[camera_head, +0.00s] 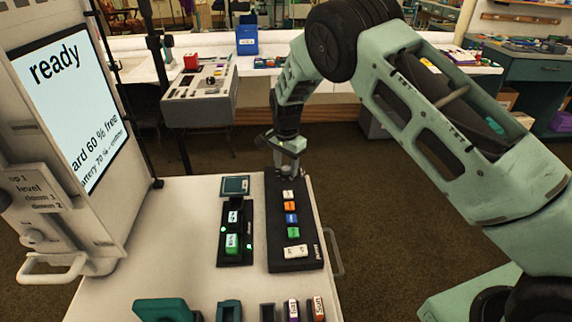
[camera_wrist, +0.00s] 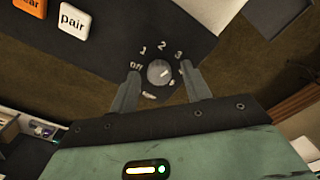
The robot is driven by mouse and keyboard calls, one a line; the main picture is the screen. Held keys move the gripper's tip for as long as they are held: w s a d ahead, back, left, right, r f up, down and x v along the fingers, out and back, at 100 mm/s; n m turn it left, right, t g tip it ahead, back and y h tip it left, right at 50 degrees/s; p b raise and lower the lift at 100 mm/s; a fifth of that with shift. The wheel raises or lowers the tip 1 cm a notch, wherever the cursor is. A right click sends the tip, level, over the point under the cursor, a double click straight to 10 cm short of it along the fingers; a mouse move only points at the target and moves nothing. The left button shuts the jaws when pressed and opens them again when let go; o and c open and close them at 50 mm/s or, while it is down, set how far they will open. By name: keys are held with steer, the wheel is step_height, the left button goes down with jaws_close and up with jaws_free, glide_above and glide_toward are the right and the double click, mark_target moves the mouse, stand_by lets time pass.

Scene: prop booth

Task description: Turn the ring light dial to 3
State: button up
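The ring light dial (camera_wrist: 158,72) is a small round grey knob on a black control panel (camera_head: 272,230). Around it in the wrist view are the labels off, 1, 2 and 3. A small pale mark shows on the knob's right part, but I cannot tell for sure which label it points to. My gripper (camera_wrist: 160,70) is open, with one finger on each side of the knob. A gap seems to show on both sides; contact is unclear. In the head view my gripper (camera_head: 288,172) is down at the panel's far end and hides the dial.
A white button marked pair (camera_wrist: 74,20) and an orange button (camera_wrist: 31,5) are near the dial. The panel lies on a white cart top (camera_head: 180,250), beside a black charger-like holder (camera_head: 222,252). A screen reading ready (camera_head: 75,100) stands left.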

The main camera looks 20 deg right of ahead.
mark_target(286, 167)
step_height(286, 167, up, 17)
steer(key=b, duration=0.1)
steer(key=shift+r, duration=0.2)
stand_by(0.3)
steer(key=s+a+r+n+y, duration=0.1)
steer(key=s+a+r+n, duration=0.15)
steer(key=s, duration=0.45)
steer(key=s+a+r+n+y, duration=0.1)
steer(key=s+a+n, duration=0.25)
steer(key=s, duration=0.25)
steer(key=s+f+n+h, duration=0.1)
steer(key=s+n, duration=1.1)
steer(key=s, duration=1.7)
steer(key=shift+s+f+n, duration=0.15)
steer(key=shift+s+n, duration=0.25)
